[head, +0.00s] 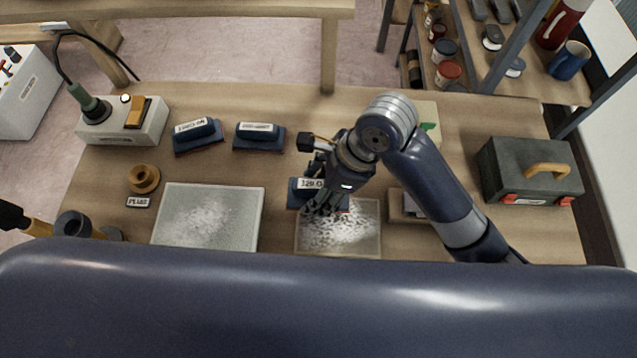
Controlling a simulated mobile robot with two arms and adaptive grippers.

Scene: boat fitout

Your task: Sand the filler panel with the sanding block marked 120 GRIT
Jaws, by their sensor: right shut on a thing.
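My right gripper (322,197) is shut on a dark blue sanding block (300,196), whose white label reads "120 G" before my fingers hide the rest. The block is at the back edge of a square panel (338,243) with a mottled whitish surface; I cannot tell whether it presses on it. A larger pale panel (238,230) with whitish scuffs lies to the left. Two more blue sanding blocks stand behind, one at the left (198,134) and one at the right (258,136); their labels are too small to read surely.
A switch box (137,126) with a cable stands at the back left, near a brown round piece (143,178) and a small "PLUG" label (138,202). A dark toolbox (528,168) stands at the right. A shallow wooden tray (398,207) lies right of the mottled panel.

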